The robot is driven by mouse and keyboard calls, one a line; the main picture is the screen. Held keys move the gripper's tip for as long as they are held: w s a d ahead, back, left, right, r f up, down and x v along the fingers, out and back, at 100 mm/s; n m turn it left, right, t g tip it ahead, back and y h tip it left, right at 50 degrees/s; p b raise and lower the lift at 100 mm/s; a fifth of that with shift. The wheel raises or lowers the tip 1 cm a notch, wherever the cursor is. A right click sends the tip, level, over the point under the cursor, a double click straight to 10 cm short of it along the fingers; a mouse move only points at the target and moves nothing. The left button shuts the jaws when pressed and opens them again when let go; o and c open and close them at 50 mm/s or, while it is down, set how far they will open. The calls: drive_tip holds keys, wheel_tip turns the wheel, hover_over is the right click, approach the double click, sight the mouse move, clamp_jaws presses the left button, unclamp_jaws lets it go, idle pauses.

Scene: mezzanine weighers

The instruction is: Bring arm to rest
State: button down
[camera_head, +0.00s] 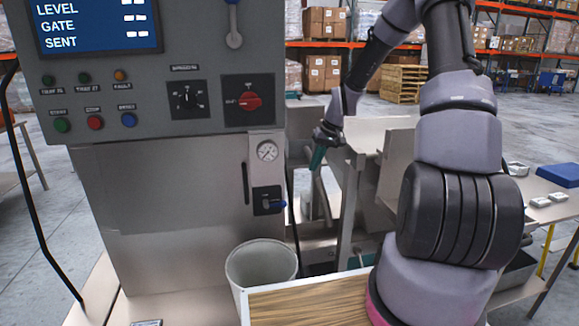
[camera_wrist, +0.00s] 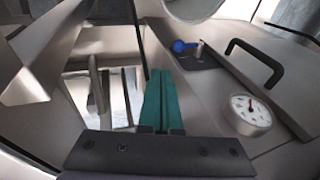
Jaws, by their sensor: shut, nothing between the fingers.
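My arm rises on the right of the head view and bends over to the left. My gripper (camera_head: 318,157) hangs beside the right edge of the grey machine cabinet (camera_head: 170,190), pointing down. Its green fingers are together and empty; they also show in the wrist view (camera_wrist: 162,100). In the wrist view, the gauge (camera_wrist: 250,110), a black handle (camera_wrist: 257,62) and a blue valve lever (camera_wrist: 183,46) lie to the right of the fingers. I see no contact between the fingers and anything.
The cabinet carries a screen (camera_head: 97,25), a red rotary switch (camera_head: 249,101) and a gauge (camera_head: 267,151). A pale bin (camera_head: 262,262) stands below. Metal chute plates (camera_head: 372,135) stand close to the gripper's right. A side table (camera_head: 545,205) is at the right. Open floor lies behind.

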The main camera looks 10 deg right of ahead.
drive_tip(key=s+r+t+h, duration=0.15)
drive_tip(key=s+r, duration=0.45)
drive_tip(key=r, duration=0.6)
drive_tip(key=s+a+r+m+t, duration=0.1)
drive_tip(key=s+r+m, duration=0.1)
drive_tip(key=s+r, duration=0.7)
drive_tip(key=s+a+r+m+t, duration=0.1)
drive_tip(key=s+r+t, duration=0.1)
drive_tip(key=s+r, duration=0.6)
drive_tip(key=s, duration=0.6)
drive_tip(key=shift+s+r+m, duration=0.4)
